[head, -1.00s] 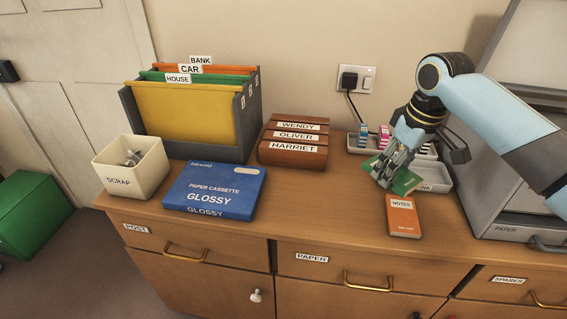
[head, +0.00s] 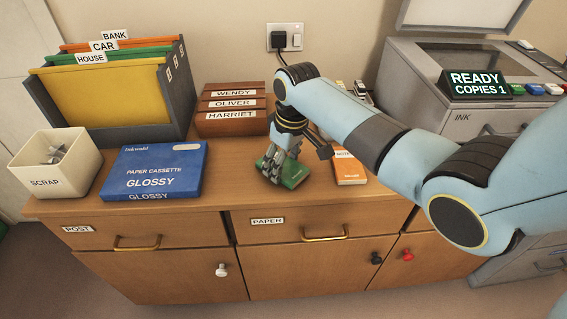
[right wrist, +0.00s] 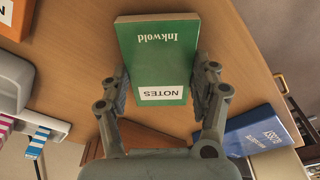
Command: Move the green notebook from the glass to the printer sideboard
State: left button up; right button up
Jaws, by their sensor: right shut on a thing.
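The green notebook (head: 296,175) is in my right gripper (head: 276,168), above the wooden sideboard top (head: 225,190), just left of the orange notebook. In the right wrist view the green notebook (right wrist: 158,50) sits between both fingers, its "NOTES" label towards the palm. I cannot tell whether its underside touches the wood. The copier's glass (head: 455,60) at the upper right is bare under its raised lid. My left gripper is not in view.
An orange notebook (head: 347,166) lies close right of the green one. A blue paper cassette box (head: 153,170), cream scrap bin (head: 56,165), file rack (head: 110,95) and brown labelled boxes (head: 232,108) stand left and behind. The front strip of wood is clear.

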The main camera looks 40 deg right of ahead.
aim_at(290, 170)
jog(key=shift+f, duration=0.15)
jog(key=o, duration=1.2)
jog(key=r, duration=0.4)
jog(key=s+r+p, duration=0.1)
jog(key=r, duration=0.3)
jog(key=r+p, duration=0.1)
jog(key=r, duration=0.3)
jog(key=shift+s+d, duration=0.2)
jog(key=shift+s, duration=0.15)
